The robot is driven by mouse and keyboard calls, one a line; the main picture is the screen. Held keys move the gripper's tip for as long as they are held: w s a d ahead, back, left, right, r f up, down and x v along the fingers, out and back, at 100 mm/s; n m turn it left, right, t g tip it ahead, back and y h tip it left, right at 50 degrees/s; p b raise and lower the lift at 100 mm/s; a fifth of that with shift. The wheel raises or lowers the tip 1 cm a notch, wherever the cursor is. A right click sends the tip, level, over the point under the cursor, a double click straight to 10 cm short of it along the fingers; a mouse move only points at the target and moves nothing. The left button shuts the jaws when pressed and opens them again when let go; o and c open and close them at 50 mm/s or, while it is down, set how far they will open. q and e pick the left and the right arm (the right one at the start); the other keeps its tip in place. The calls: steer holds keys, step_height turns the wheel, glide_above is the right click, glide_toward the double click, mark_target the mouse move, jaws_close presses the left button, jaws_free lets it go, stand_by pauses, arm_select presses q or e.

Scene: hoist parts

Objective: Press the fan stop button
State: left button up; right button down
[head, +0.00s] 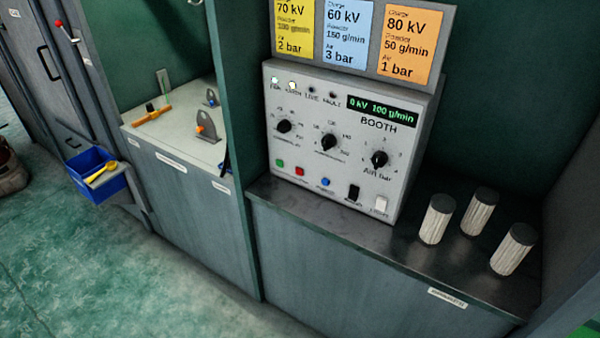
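A white control panel marked BOOTH (345,140) stands on the counter in the head view. Along its lower edge are a green button (279,163), a red button (299,171) and a blue button (325,182). Their small labels are too blurred to read, so I cannot confirm which is fan stop; nothing touches the buttons. The display (382,110) reads about 0 kV 100 g/min. Neither gripper is in view.
Three ribbed cylinders with dark caps (437,218) stand on the dark counter (400,233) right of the panel. Coloured setting cards (346,35) hang above it. A left bench (180,138) holds metal parts; a blue bin (97,176) hangs beside it. The floor in front is clear.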

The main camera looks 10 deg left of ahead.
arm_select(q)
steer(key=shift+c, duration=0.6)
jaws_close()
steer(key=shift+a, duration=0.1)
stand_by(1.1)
